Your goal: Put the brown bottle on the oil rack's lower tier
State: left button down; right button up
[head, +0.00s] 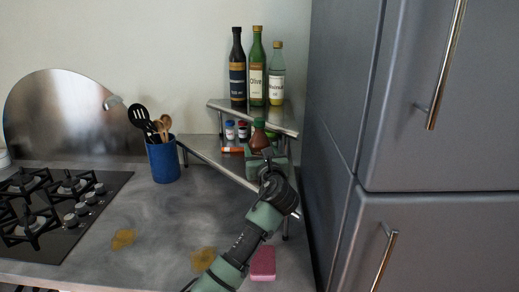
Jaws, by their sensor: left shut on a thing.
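The brown bottle (259,140), with a green cap, is at the oil rack in the corner. My left gripper (267,156) is shut on it from the front, and its jaws and wrist hide the lower part of the bottle. The bottle shows in front of the upper tier's edge, over the lower tier (205,152). I cannot tell whether its base touches the tier. The upper tier (222,106) holds a dark bottle (237,70), a green olive oil bottle (257,72) and a pale yellow bottle (276,75). My right gripper is not in view.
Small jars (230,130) stand at the back of the lower tier. A blue utensil pot (163,160) is left of the rack, beside the gas hob (60,215). A pink sponge (263,263) and yellow stains (123,238) are on the counter. A grey fridge (425,90) closes off the right.

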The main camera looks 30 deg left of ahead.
pick_arm(q)
jog(key=shift+r, duration=0.1)
jog(key=shift+c, duration=2.4)
grip_release()
jog(key=b+v, duration=0.1)
jog(key=v, duration=1.1)
